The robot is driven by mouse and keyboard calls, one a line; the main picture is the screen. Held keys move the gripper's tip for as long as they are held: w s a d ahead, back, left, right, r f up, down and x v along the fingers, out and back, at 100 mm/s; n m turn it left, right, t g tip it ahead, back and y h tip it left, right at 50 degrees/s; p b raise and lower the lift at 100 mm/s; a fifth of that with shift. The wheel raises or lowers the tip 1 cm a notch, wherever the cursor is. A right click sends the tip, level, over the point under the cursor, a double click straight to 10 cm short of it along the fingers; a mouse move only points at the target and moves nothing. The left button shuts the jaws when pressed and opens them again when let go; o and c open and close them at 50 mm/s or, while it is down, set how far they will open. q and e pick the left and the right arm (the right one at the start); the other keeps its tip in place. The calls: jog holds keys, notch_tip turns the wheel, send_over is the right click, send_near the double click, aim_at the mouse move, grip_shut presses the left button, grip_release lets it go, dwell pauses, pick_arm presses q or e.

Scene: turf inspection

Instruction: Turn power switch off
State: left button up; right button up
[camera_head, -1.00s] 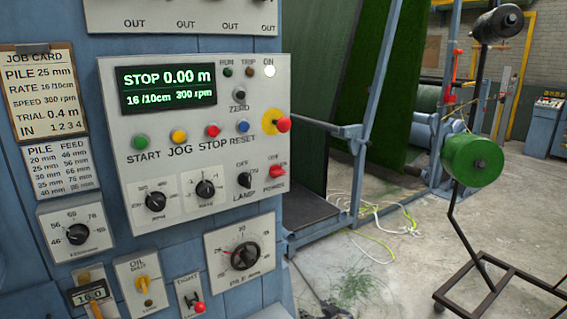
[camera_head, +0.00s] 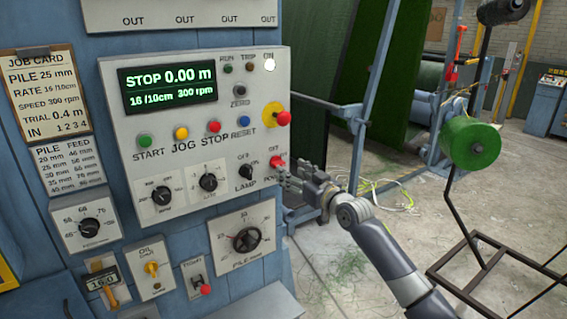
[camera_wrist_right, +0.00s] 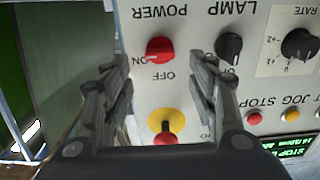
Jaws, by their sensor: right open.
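The red power switch (camera_head: 277,162) is a rotary knob at the lower right of the grey control panel (camera_head: 120,190). In the right wrist view, which shows the panel upside down, the power switch (camera_wrist_right: 160,49) has ON and OFF marks beside it. Its pointer seems turned toward ON, and the ON lamp (camera_head: 269,65) glows white. My right gripper (camera_head: 284,179) is open and empty in front of the panel, close to the switch. Its fingers (camera_wrist_right: 157,75) frame the switch left and right in the wrist view, apparently without touching it. My left gripper is out of view.
The black lamp knob (camera_head: 246,171) sits just left of the switch. The red emergency button on a yellow base (camera_head: 277,117) is above it. A green yarn spool (camera_head: 470,143) stands on a black frame at the right, with concrete floor between.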

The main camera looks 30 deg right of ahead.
aim_at(281, 164)
jog(key=shift+w+p, duration=0.45)
jog(key=shift+w, duration=2.25)
jog(key=shift+c, duration=0.3)
jog(key=c, duration=1)
